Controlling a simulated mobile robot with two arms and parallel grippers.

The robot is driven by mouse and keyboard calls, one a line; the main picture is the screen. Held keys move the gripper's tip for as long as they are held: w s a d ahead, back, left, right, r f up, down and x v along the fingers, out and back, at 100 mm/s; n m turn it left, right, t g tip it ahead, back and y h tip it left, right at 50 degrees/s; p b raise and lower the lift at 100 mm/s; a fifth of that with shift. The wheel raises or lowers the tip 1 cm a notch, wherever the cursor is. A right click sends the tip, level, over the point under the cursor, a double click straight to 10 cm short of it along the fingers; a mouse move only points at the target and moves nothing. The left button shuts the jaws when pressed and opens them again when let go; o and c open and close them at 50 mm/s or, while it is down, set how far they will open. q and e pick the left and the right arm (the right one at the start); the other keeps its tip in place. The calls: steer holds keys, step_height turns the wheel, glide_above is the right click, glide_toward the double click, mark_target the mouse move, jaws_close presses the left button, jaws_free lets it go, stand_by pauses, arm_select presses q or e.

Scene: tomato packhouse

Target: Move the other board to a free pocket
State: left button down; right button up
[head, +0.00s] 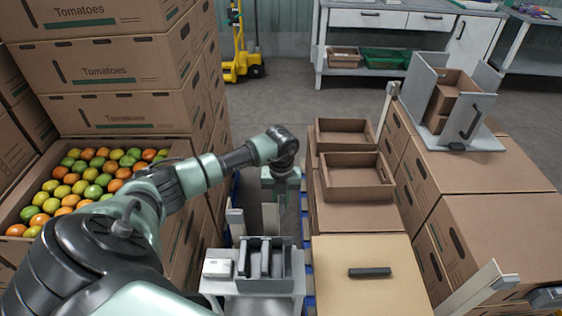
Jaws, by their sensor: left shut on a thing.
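My left gripper (271,199) is in the middle of the head view, pointing down, shut on a pale upright board (270,217). A second pale board (235,224) stands upright just to its left, apart from it. A dark grey holder (285,285) with several narrow upright dividers sits in front of both boards. The holder hides their lower ends, so I cannot tell whether either sits in a pocket. Other pale boards stand at the right stack, one at its far end (389,103) and one leaning near its front (482,288).
Tomato cartons (100,62) and an open crate of tomatoes (130,152) fill the left. Carton stacks (450,165) and open trays (357,190) fill the right. A small white box (217,268) stands beside the holder. A lid with a dark handle (370,272) lies at front.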

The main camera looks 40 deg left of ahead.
arm_select(q)
steer(key=shift+f+b, duration=0.75)
steer(key=shift+f, duration=0.45)
steer(key=c, duration=1.2)
jaws_free()
steer(key=shift+c, duration=0.2)
step_height(320, 180, up, 8)
steer(key=p, duration=0.6)
steer(key=shift+p, duration=0.3)
